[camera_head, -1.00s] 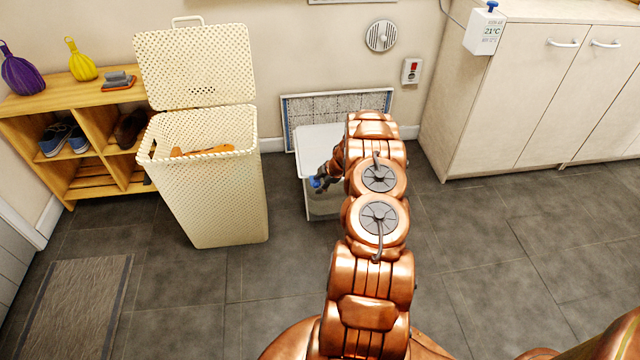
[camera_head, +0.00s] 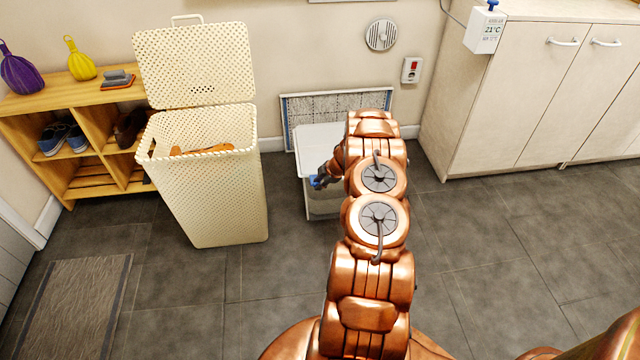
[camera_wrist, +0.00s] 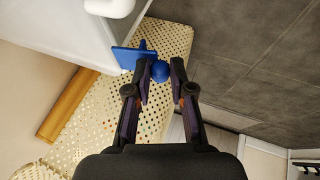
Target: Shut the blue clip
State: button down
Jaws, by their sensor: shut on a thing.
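The blue clip (camera_wrist: 130,57) is on the side of a white box (camera_head: 318,139) that stands on the floor by the wall. In the wrist view it shows as a flat blue plate with a rounded blue knob (camera_wrist: 161,72). My gripper (camera_wrist: 161,75) has its two dark fingertips on either side of the knob, shut on it. In the head view my gripper (camera_head: 321,178) is small and partly hidden by my arm, with a bit of blue at its tip. I cannot tell how the plate sits against the box wall.
A cream perforated hamper (camera_head: 212,195) with its lid raised stands left of the box. A wooden shoe shelf (camera_head: 98,160) is farther left. A framed panel (camera_head: 290,112) leans on the wall behind the box. Pale cabinets (camera_head: 500,110) stand at right.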

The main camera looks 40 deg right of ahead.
notch_tip(320, 180, down, 8)
jog(key=w+d+n+t+h+b, duration=0.1)
jog(key=n+t+h+b, duration=0.3)
jog(key=t+b, duration=0.9)
jog(key=shift+w+d+n+h+b, duration=0.35)
jog(key=shift+w+h+b, duration=0.5)
jog(key=shift+b, duration=6.75)
jog(key=shift+s+r+t, duration=0.1)
jog(key=shift+r+t, duration=0.05)
jog(key=shift+t, duration=0.15)
jog(key=c, duration=1)
grip_release()
jog(key=shift+d, duration=0.1)
jog(key=shift+s, duration=0.1)
